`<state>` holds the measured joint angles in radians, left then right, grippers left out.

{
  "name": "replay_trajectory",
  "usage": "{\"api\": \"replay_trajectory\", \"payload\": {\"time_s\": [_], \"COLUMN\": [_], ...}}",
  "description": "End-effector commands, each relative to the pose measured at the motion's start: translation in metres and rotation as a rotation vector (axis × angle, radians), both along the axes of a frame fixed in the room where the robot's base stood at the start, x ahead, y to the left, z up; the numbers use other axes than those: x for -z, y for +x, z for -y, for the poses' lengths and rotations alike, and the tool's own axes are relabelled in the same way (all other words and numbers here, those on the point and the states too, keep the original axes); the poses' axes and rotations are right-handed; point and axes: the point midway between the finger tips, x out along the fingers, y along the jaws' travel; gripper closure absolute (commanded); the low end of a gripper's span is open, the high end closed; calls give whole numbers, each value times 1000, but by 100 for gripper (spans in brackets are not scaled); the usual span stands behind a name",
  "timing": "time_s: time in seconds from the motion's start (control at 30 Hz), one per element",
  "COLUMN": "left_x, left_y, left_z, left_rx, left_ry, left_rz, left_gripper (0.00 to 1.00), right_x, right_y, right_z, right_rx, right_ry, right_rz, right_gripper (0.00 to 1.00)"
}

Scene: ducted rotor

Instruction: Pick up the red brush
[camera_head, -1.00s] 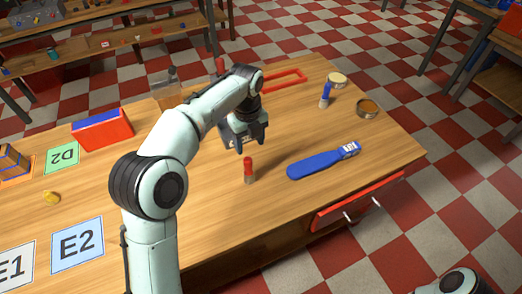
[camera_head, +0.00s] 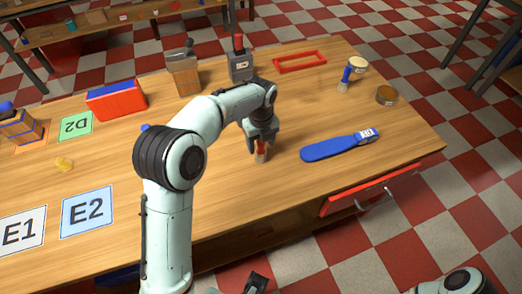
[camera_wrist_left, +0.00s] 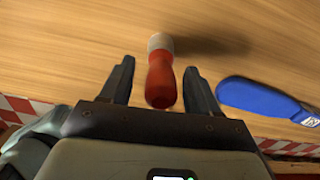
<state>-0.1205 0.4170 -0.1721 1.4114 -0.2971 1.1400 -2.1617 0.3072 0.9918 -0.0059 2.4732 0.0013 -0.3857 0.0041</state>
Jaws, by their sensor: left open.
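The red brush (camera_head: 261,150) stands upright on the wooden table, red handle up and a pale lower end. In the left wrist view the red brush (camera_wrist_left: 161,78) shows between the two fingers, with its handle end toward the gripper. My left gripper (camera_head: 263,144) is open over the brush, one finger on each side of the handle. In the left wrist view gaps show between the fingers of my left gripper (camera_wrist_left: 160,85) and the handle. My right gripper is not clearly in view.
A blue brush-like tool (camera_head: 340,145) lies to the right; it also shows in the left wrist view (camera_wrist_left: 262,97). A blue-handled brush (camera_head: 346,76), a round tin (camera_head: 386,95) and a red frame (camera_head: 300,62) are farther back. The table (camera_head: 215,205) is clear in front.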

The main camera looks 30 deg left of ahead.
Motion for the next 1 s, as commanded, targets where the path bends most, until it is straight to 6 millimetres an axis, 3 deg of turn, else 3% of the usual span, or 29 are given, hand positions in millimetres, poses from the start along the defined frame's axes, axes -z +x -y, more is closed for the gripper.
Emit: {"api": "replay_trajectory", "payload": {"time_s": [0.1,0.37,0.53,0.57,1.0], "left_x": [10,11,11,11,1], "left_y": [0,0,0,0,1], "left_z": [0,0,0,0,0], "left_rx": [0,1,1,1,0], "left_ry": [0,0,0,0,0], "left_rz": [1,2,2,1,5], "left_gripper": [39,42,98,100,100], "right_x": [2,1,1,1,0], "right_y": [0,0,0,0,0], "right_z": [0,0,0,0,0], "right_rx": [0,0,0,0,0], "right_ry": [0,0,0,0,0], "right_rz": [0,0,0,0,0], "right_gripper": [39,39,39,39,39]}}
